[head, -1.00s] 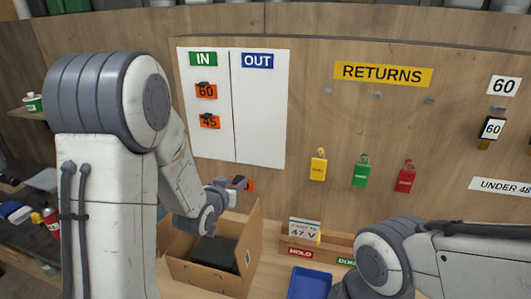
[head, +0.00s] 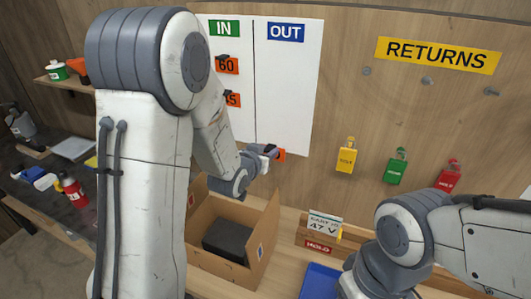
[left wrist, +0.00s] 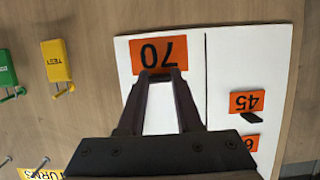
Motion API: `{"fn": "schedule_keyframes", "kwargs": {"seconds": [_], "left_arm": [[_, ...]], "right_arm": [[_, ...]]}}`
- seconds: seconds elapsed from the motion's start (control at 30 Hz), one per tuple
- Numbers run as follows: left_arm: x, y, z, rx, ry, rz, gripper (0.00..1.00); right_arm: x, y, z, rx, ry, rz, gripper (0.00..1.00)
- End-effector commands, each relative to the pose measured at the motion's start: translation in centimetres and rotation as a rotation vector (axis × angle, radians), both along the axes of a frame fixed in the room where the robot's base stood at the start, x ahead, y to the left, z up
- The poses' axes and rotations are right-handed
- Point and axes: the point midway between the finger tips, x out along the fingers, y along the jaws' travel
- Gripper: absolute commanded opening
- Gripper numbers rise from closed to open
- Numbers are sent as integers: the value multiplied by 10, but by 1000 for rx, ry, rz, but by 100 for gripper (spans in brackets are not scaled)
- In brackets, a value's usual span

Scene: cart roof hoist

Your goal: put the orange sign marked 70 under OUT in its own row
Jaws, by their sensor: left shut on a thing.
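My left gripper (left wrist: 157,78) is shut on the orange sign marked 70 (left wrist: 158,53), which reads upside down in the left wrist view. In the head view the sign (head: 281,155) is small and partly hidden by my left gripper (head: 270,151), in front of the lower OUT column. The white board (head: 292,85) has a green IN label (head: 224,28) and a blue OUT label (head: 286,32), split by a line. Orange signs 60 (head: 227,66) and 45 (head: 232,100) hang under IN. I cannot tell whether the 70 sign touches the board. My right gripper is out of view.
An open cardboard box (head: 262,238) holding a dark block (head: 228,240) stands below the board. A blue tray (head: 318,284) is to its right. Yellow (head: 346,158), green (head: 395,170) and red (head: 447,178) tags hang under the RETURNS label (head: 438,54).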

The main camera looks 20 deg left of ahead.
Motion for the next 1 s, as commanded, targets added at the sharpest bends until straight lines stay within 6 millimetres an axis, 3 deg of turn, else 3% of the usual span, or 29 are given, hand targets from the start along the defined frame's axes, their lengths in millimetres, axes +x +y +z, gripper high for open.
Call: {"fn": "schedule_keyframes", "kwargs": {"seconds": [0.6, 1.0], "left_arm": [[59, 1, 0, 1, 0, 5, 0], [72, 0, 0, 0, 0, 5, 0]], "right_arm": [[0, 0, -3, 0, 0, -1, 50], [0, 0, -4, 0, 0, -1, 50]]}}
